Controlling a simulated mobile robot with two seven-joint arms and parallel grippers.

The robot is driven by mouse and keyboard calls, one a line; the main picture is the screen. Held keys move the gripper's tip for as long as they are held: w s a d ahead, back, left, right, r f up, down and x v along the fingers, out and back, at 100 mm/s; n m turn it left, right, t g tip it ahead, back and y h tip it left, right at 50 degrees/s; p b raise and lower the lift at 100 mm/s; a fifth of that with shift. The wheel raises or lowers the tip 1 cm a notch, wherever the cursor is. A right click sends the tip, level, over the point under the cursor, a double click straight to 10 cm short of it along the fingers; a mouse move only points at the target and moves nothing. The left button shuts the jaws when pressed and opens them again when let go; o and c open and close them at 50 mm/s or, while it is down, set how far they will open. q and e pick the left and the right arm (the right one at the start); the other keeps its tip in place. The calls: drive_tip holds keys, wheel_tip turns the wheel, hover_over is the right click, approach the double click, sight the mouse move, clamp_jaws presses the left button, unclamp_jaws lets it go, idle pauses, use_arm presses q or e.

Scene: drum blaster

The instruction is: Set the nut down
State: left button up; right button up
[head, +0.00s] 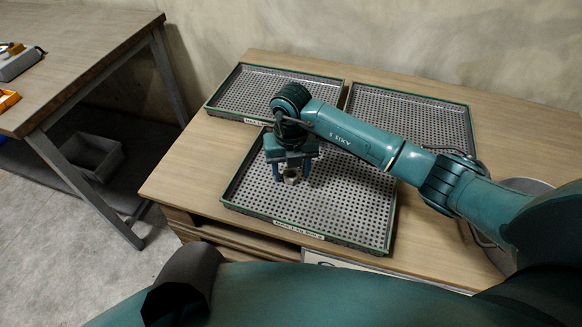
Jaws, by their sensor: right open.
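A small metal nut (291,176) is at the front perforated tray (345,213), in its left half. My right gripper (291,180) points down over this tray, its blue fingers open on either side of the nut. I cannot tell whether the nut touches the tray surface, as it is small and close to the fingers. My right arm reaches in from the right and covers part of the trays. My left gripper is not in view.
Two more perforated trays stand behind, one at the back left (262,93) and one at the back right (440,113). All are on a wooden table (170,188). A round metal container (528,185) is at the right. Another table (75,50) stands at the left.

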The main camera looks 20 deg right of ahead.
sight(291, 173)
wheel_tip(291, 173, up, 12)
drive_tip(key=shift+r, duration=0.15)
idle(0.3)
idle(0.4)
